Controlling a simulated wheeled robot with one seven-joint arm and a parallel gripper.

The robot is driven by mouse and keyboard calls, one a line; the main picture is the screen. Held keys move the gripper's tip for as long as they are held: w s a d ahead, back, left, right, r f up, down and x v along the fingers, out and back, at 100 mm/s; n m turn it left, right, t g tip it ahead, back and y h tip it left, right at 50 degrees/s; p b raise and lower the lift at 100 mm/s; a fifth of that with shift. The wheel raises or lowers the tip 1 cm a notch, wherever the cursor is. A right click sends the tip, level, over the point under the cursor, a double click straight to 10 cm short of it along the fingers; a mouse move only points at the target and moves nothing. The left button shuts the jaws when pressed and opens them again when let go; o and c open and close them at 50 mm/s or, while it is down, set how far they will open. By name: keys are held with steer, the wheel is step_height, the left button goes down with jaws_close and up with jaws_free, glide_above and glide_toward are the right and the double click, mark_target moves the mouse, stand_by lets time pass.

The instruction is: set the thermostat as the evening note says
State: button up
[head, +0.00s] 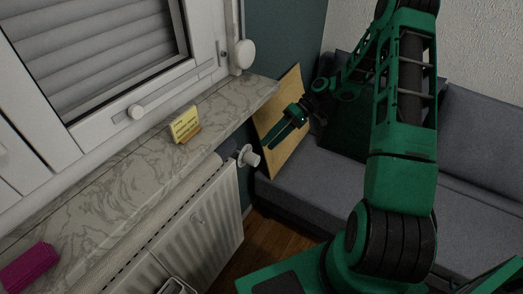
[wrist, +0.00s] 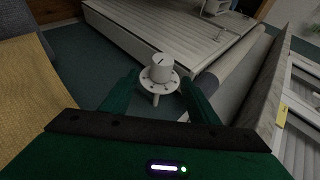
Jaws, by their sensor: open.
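The thermostat (head: 248,157) is a white knob at the upper right end of the radiator, under the windowsill. In the wrist view the thermostat (wrist: 160,72) shows a dark line on its cap and small dark marks around a wider white ring. My gripper (head: 273,144) is open and empty, just right of the thermostat in the head view. In the wrist view its fingers lie to either side of the knob; I see no contact. The yellow note (head: 184,122) stands on a small wooden holder on the sill; its writing is too small to read.
The white radiator (head: 198,222) hangs below the marbled windowsill (head: 112,190). A magenta object (head: 28,267) lies on the sill's near end. A yellowish panel (head: 286,160) stands behind my gripper, beside a grey sofa (head: 300,192). Some wooden floor (head: 250,240) is bare.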

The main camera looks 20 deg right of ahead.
steer(key=v, duration=0.3)
stand_by(0.5)
steer(key=s+d+r+m+h, duration=0.3)
steer(key=s+r+h, duration=0.1)
steer(key=s+r, duration=0.35)
steer(key=s+d+r+m+h, duration=0.3)
steer(key=s+r+h, duration=0.1)
steer(key=s+r, duration=0.35)
steer(key=s+d+r+m+h, duration=0.1)
steer(key=s+r+m, duration=0.1)
steer(key=s, duration=0.7)
steer(key=s+d+r+m+t+h, duration=0.1)
steer(key=s+r+m, duration=0.1)
steer(key=s, duration=0.7)
steer(key=shift+s+m, duration=0.25)
steer(key=shift+m, duration=0.45)
